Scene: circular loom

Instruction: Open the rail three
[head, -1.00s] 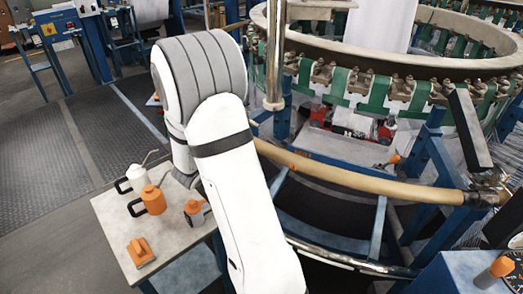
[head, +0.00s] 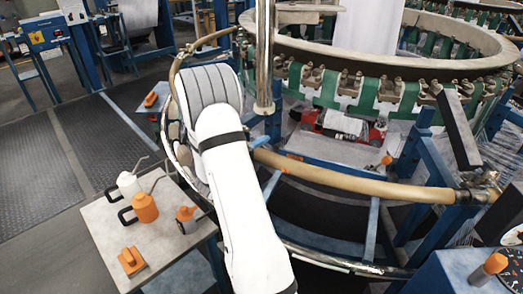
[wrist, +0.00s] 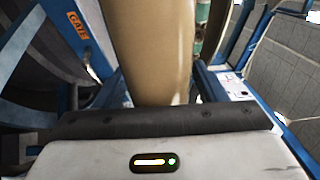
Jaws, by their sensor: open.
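In the wrist view a thick tan rail (wrist: 155,50) runs up the middle, between the two sides of my gripper (wrist: 160,88). My gripper is open, and I cannot tell whether its fingers touch the rail. In the head view the gripper is hidden behind my white arm. A tan curved rail (head: 350,181) runs from beside my arm to a joint at the right, in front of the loom. Another tan rail (head: 205,42) curves at the upper left, behind my arm. I see no number marking rail three.
A small table (head: 95,215) at left holds a white can (head: 128,185), an orange can (head: 145,208) and an orange tool (head: 131,261). A metal pole (head: 265,55) stands beside my arm. The loom ring (head: 400,65) fills the upper right. Dark floor (head: 35,165) is clear at left.

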